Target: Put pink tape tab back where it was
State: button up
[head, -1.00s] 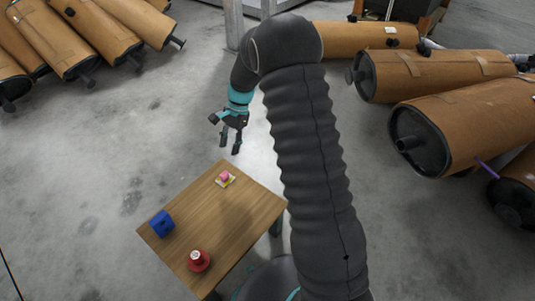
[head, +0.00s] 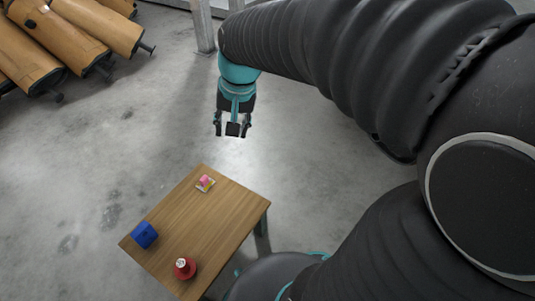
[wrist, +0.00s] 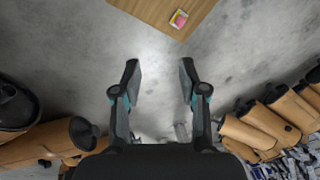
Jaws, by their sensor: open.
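The pink tape tab (head: 205,180) sits on a small pale yellow-and-white piece near the far end of the wooden table (head: 190,228). It also shows in the wrist view (wrist: 179,18), near the table's edge at the top. My gripper (head: 232,132) is open and empty. It hangs beyond the far edge of the table, apart from the tab. In the wrist view the two fingers (wrist: 158,75) are spread with bare concrete floor between them.
A blue block (head: 144,235) and a red object with a white top (head: 185,268) stand on the table's nearer part. Brown wrapped mufflers (head: 65,45) lie at the upper left. My arm covers the right side. The floor around the table's far side is clear.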

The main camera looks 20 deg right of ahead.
jog(key=s+d+r+n+t, duration=0.1)
jog(key=s+n, duration=0.1)
jog(key=s, duration=0.5)
jog(key=s+d+r+n+t+h, duration=0.1)
jog(key=s+d+n+t, duration=0.1)
jog(key=s, duration=0.4)
jog(key=shift+s, duration=0.4)
jog(key=shift+d, duration=0.1)
